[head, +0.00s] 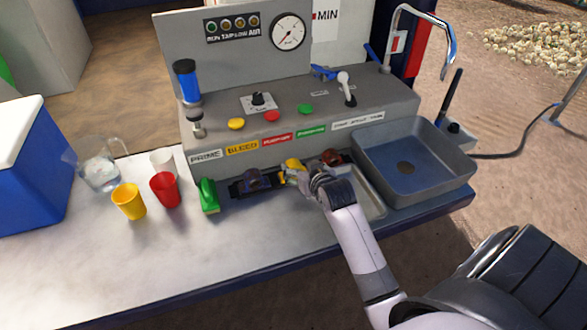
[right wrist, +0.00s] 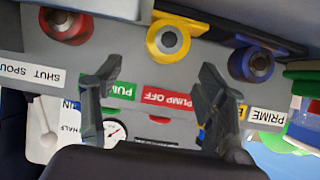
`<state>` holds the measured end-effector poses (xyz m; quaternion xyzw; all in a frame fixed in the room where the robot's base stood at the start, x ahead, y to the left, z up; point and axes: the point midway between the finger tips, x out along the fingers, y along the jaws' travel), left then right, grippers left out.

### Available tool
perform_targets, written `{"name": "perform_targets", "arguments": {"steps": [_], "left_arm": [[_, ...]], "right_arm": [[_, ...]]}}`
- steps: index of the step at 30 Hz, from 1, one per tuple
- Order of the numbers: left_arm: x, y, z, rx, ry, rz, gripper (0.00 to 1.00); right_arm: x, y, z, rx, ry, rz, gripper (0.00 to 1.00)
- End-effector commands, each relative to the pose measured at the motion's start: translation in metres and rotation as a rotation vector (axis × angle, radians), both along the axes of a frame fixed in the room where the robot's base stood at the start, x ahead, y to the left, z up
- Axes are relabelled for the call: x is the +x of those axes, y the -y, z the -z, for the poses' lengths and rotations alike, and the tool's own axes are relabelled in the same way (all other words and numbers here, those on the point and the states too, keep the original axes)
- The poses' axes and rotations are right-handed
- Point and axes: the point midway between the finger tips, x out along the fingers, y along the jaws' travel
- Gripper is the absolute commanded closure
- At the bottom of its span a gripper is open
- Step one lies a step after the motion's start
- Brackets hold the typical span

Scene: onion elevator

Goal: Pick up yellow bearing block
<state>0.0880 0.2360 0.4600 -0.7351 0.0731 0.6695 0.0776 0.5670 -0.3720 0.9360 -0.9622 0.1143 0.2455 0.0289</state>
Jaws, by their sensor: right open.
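The yellow bearing block (head: 293,164) sits at the front of the grey console, partly hidden behind my right gripper in the head view. In the right wrist view the yellow bearing block (right wrist: 166,40) shows its round metal-lined bore, beyond and between the fingertips. My right gripper (head: 300,177) is at the block in the head view. In the wrist view the right gripper (right wrist: 160,70) has its two dark fingers spread apart with nothing between them. My left gripper is not in view.
A red block (head: 331,157) and a dark blue block (head: 252,179) stand on either side of the yellow one. A green-handled object (head: 208,195) is further left. A grey sink (head: 435,175) lies right. Cups and a pitcher (head: 100,172) stand left.

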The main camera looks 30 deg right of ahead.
Motion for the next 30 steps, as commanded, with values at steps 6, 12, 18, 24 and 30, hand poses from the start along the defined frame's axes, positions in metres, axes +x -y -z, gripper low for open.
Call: {"name": "perform_targets", "arguments": {"steps": [6,12,18,24,30], "left_arm": [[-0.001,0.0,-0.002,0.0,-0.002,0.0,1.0],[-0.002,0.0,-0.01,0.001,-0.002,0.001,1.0],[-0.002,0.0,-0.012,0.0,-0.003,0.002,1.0],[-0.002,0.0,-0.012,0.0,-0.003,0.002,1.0],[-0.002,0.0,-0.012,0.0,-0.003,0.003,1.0]], "right_arm": [[0.012,0.003,0.007,0.0,-0.001,0.0,0.33],[0.032,0.003,0.015,0.002,-0.002,0.0,0.33],[0.051,0.007,0.028,-0.001,-0.001,0.0,0.33],[0.056,0.008,0.032,-0.001,0.0,0.0,0.33],[0.056,0.008,0.032,-0.001,0.0,0.0,0.37]]}}
